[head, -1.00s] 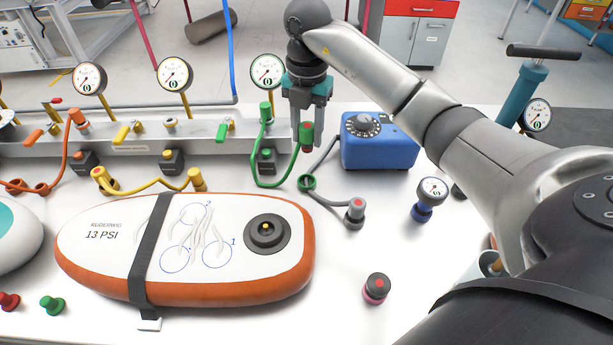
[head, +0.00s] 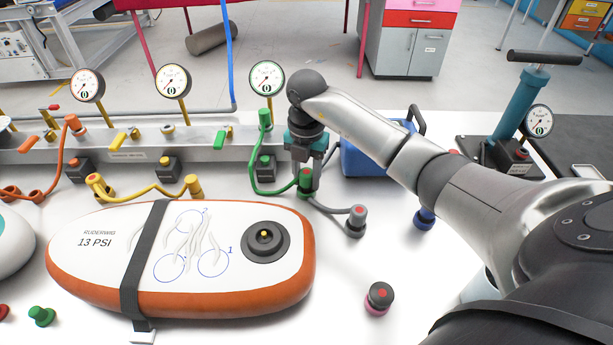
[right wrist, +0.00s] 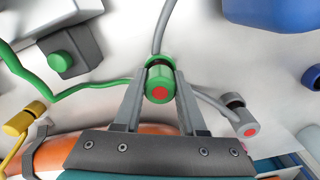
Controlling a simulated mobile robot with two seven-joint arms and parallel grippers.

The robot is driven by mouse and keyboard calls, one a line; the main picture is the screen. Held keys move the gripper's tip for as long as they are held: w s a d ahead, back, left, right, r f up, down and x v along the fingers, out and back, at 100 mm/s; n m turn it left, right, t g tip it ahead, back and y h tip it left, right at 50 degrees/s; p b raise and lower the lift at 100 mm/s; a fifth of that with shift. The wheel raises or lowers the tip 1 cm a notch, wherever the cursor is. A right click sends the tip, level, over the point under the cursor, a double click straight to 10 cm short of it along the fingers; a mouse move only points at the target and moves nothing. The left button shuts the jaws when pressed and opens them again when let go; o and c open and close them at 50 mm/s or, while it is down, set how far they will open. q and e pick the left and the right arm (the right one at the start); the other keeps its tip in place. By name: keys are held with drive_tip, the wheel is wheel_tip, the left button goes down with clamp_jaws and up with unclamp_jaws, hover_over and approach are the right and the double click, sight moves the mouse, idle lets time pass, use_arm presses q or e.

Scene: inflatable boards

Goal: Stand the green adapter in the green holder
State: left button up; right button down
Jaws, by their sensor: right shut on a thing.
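The green adapter (head: 305,177), a green cylinder with a red end, is on the green hose. My right gripper (head: 305,170) is shut on it, pointing down, with one finger on each side in the right wrist view (right wrist: 159,98). The adapter (right wrist: 159,90) looks upright. The green holder, a small ring on the white table, is right at its lower end, mostly covered by it; its green rim shows behind the adapter in the right wrist view (right wrist: 160,61). I cannot tell how deep the adapter sits in it. My left gripper is out of view.
A grey hose with a grey connector (head: 355,221) lies just right of the holder. The blue box (head: 366,160) stands behind my right arm. The orange-edged board (head: 190,295) lies in front, left. The metal manifold (head: 130,145) with gauges runs behind. A red-topped cap (head: 379,296) stands front right.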

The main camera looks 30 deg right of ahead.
sight(307, 171)
drive_tip(key=shift+f, duration=0.1)
drive_tip(key=shift+c, duration=2.4)
unclamp_jaws()
wheel_tip(307, 171, up, 12)
drive_tip(key=p, duration=0.2)
